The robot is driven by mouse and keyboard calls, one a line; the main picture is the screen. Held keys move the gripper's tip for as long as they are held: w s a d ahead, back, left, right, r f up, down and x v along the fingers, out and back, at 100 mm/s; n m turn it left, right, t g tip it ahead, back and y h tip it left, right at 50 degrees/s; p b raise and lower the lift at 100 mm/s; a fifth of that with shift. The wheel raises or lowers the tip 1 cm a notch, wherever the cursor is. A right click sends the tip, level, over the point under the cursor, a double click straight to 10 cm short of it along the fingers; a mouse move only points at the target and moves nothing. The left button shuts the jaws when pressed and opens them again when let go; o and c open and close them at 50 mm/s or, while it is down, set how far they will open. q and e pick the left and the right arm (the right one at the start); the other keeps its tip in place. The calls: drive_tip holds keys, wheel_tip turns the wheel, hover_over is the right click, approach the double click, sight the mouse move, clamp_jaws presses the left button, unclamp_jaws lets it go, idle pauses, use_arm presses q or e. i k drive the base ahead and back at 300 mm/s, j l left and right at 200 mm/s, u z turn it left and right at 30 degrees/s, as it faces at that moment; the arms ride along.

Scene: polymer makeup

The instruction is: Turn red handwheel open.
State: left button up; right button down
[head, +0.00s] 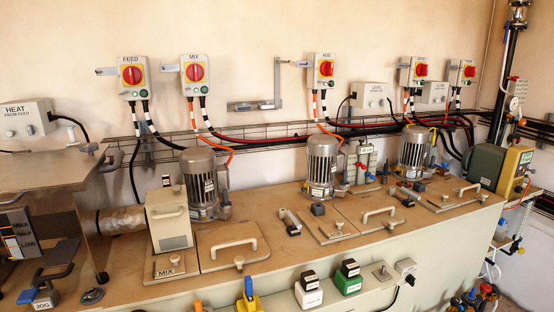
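I cannot clearly make out a red handwheel. A cluster of small valves (472,302) at the bottom right edge has red, yellow and blue parts, too small to tell apart and cut off by the frame. Round red rotary knobs sit on yellow plates on the wall boxes marked FEED (132,75) and MIX (195,73). More red knobs show on the boxes further right, such as the third box (325,69). Neither of my grippers is in view.
A long brown-topped cabinet (135,285) runs from left to far right, carrying grey motors (199,182), hatches with handles and small boxes. A wire cable tray (270,130) runs along the wall. A dark vertical pipe (508,70) with a gauge stands at right.

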sight(486, 286)
drive_tip(key=z, duration=1.5)
drive_tip(key=i+l+u, duration=0.2)
drive_tip(key=i+l, duration=0.15)
drive_tip(key=i, duration=0.3)
drive_tip(key=i+l+u, duration=0.2)
drive_tip(key=i+l, duration=0.3)
drive_tip(key=i, duration=0.1)
